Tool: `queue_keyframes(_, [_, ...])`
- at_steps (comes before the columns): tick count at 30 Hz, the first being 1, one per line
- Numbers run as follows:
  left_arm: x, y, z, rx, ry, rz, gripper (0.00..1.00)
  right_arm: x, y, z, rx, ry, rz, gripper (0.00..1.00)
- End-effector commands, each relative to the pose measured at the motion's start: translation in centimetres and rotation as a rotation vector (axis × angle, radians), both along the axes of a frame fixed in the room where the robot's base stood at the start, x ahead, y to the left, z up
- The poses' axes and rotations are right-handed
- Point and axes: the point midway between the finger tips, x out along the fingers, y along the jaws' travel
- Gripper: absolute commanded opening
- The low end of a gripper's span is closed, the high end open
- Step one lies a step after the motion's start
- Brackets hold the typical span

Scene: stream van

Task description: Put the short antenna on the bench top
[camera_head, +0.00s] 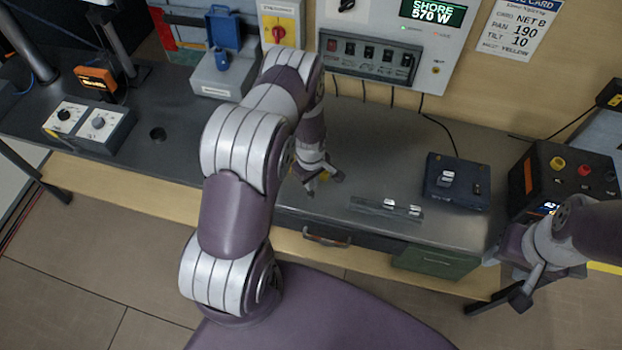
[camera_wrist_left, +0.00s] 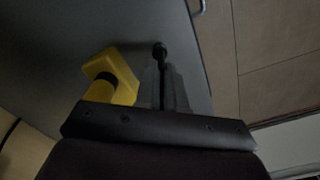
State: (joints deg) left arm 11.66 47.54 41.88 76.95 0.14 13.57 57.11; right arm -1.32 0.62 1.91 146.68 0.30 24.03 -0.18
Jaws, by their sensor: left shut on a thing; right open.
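My left gripper (camera_head: 318,186) is low over the front part of the grey bench top (camera_head: 395,150), left of a metal rail. In the left wrist view a thin black rod with a round tip (camera_wrist_left: 160,52), which looks like the short antenna, stands out between the grey fingers, and the gripper is shut on it. A yellow piece with a black band (camera_wrist_left: 112,72) is beside the rod; whether they are joined I cannot tell. A bit of yellow also shows at the gripper in the head view. My right gripper (camera_head: 482,285) is open and empty at the lower right, in front of the bench.
The metal rail (camera_head: 386,208) lies near the bench's front edge. A dark blue box (camera_head: 456,183) and a black unit with coloured knobs (camera_head: 565,170) stand to the right. Bare bench lies behind the rail.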

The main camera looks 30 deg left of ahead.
Motion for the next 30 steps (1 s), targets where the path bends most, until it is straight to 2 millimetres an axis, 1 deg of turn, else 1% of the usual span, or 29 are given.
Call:
queue_keyframes(1, [0.0, 0.0, -0.4, 0.0, 0.0, 0.0, 0.0, 0.0, 0.0, -0.4, 0.0, 0.0, 0.0, 0.49])
queue_keyframes(3, [0.0, 0.0, -0.2, 0.0, 0.0, 0.0, 0.25, 0.0, 0.0, -0.2, 0.0, 0.0, 0.0, 0.49])
queue_keyframes(4, [0.0, 0.0, -0.2, 0.0, 0.0, 0.0, 0.34, 0.0, 0.0, -0.2, 0.0, 0.0, 0.0, 0.49])
queue_keyframes(12, [0.0, 0.0, -0.1, 0.0, 0.0, 0.0, 0.34, 0.0, 0.0, -0.1, 0.0, 0.0, 0.0, 0.49])
queue_keyframes(14, [0.0, 0.0, 0.3, 0.0, 0.0, 0.0, 0.34, 0.0, 0.0, 0.3, 0.0, 0.0, 0.0, 0.49])
queue_keyframes(16, [0.1, 0.0, 0.7, 0.001, -0.003, 0.0, 0.34, 0.0, 0.0, -0.2, 0.0, 0.0, 0.0, 0.49])
queue_keyframes(20, [0.2, 0.0, 3.1, 0.001, -0.006, 0.0, 0.34, 0.0, 0.0, -1.1, 0.0, 0.0, 0.0, 0.49])
queue_keyframes(27, [0.1, 0.0, 8.9, 0.001, -0.005, 0.0, 0.34, 0.0, 0.0, -2.7, 0.0, 0.0, 0.0, 0.49])
queue_keyframes(30, [0.1, 0.0, 10.7, 0.001, -0.004, 0.0, 0.34, 0.0, 0.0, -3.0, 0.0, 0.0, 0.0, 0.49])
